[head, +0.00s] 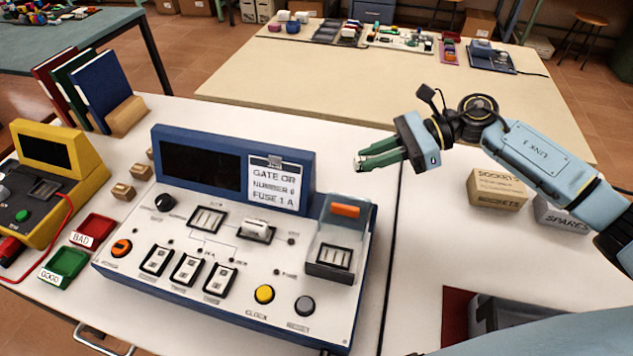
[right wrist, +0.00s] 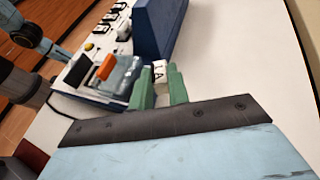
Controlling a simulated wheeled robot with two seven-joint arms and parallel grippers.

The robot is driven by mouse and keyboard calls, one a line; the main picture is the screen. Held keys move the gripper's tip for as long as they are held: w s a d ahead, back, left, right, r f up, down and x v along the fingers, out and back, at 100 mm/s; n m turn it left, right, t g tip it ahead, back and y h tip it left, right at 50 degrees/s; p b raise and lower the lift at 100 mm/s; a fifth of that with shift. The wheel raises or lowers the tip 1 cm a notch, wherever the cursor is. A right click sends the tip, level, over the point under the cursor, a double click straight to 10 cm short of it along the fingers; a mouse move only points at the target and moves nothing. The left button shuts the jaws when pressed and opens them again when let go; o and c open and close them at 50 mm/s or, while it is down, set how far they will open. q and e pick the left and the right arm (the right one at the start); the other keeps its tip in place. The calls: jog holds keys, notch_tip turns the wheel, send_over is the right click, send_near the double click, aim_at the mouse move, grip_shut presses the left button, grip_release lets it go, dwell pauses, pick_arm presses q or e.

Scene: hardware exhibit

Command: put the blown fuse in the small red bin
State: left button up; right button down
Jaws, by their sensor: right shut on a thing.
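My right gripper (head: 358,164) is in the air beyond the right back corner of the blue console (head: 140,285). It is shut on a small white piece, which looks like the fuse (right wrist: 160,73), with dark lettering ending in "A", between its green fingers. Whether it is blown does not show. The small red bin (head: 97,228), labelled BAD, is on the table left of the console, far from this gripper. A green bin (head: 68,262), labelled GOOD, is in front of it. My left gripper is not in view.
The console's right end carries a clear cover with an orange handle (head: 345,210). A yellow meter (head: 45,150) with a red lead stands at the left. Small wooden blocks (head: 123,191) lie behind the bins. Boxes marked SOCKETS (head: 497,190) and SPARES (head: 562,217) stand at the right.

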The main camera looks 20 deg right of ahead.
send_over(369, 193)
jog(key=s+a, duration=0.1)
jog(key=s, duration=0.1)
jog(key=f, duration=0.5)
jog(key=shift+s+a+f+b, duration=0.15)
jog(key=shift+a+f+b, duration=0.05)
jog(key=shift+b, duration=0.15)
notch_tip(369, 193, down, 4)
jog(key=shift+f+b, duration=0.2)
jog(key=shift+b, duration=0.15)
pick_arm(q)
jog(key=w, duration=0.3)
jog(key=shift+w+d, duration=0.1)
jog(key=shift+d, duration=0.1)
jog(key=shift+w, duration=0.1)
pick_arm(e)
jog(key=shift+f, duration=0.1)
jog(key=c, duration=1.6)
grip_release()
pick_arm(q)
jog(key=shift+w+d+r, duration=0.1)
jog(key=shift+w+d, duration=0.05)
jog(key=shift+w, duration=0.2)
